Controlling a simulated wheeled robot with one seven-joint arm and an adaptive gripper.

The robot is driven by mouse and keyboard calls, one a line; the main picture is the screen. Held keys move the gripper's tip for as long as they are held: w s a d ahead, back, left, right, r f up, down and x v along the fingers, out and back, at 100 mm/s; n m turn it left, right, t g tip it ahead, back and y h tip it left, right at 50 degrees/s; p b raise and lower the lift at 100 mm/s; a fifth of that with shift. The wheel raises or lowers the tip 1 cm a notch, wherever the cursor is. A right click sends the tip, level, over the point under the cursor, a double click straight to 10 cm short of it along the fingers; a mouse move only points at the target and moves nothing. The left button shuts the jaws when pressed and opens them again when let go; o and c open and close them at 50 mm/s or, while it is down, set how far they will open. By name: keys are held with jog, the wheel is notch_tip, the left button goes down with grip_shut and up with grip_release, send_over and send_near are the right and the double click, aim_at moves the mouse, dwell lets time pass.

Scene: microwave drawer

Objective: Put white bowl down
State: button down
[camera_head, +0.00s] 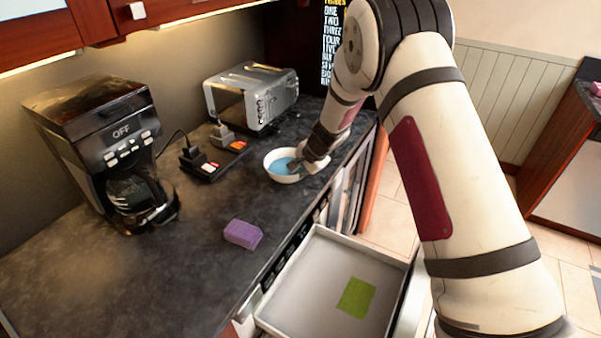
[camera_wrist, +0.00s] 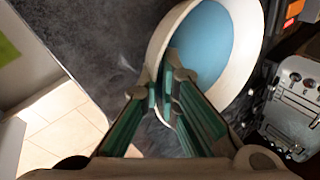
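The white bowl (camera_head: 271,169) with a blue inside is at the far right part of the dark counter, near its front edge. It looks upright, resting on the counter or just above it; I cannot tell which. My gripper (camera_head: 297,166) reaches it from the right, at its near right rim. In the wrist view the bowl (camera_wrist: 246,60) fills the upper middle. My gripper (camera_wrist: 165,92) there has one finger inside the bowl and one outside, closed on the rim.
The counter (camera_head: 110,275) holds a coffee maker (camera_head: 105,150), a toaster (camera_head: 250,97), a dark tray with small items (camera_head: 205,162) and a purple sponge (camera_head: 243,234). An open drawer (camera_head: 310,290) with a green square (camera_head: 356,297) juts out below.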

jog(key=shift+w, duration=0.1)
jog(key=c, duration=1.8)
grip_release()
jog(key=s+d+r+n, duration=0.3)
jog(key=s+r, duration=0.8)
jog(key=r, duration=0.3)
jog(key=s+d+r+n, duration=0.35)
jog(key=s+r, duration=0.75)
jog(key=r, duration=0.4)
jog(key=s+d+r+n+h, duration=0.1)
jog(key=s+d, duration=0.3)
jog(key=s, duration=0.6)
jog(key=s+d+r+n+h, duration=0.1)
jog(key=s+d+n+h, duration=0.1)
jog(key=s, duration=0.8)
jog(key=shift+s+d+r+n+t+b, duration=0.25)
jog(key=shift+d+n+t+b, duration=0.25)
jog(key=shift+d, duration=0.4)
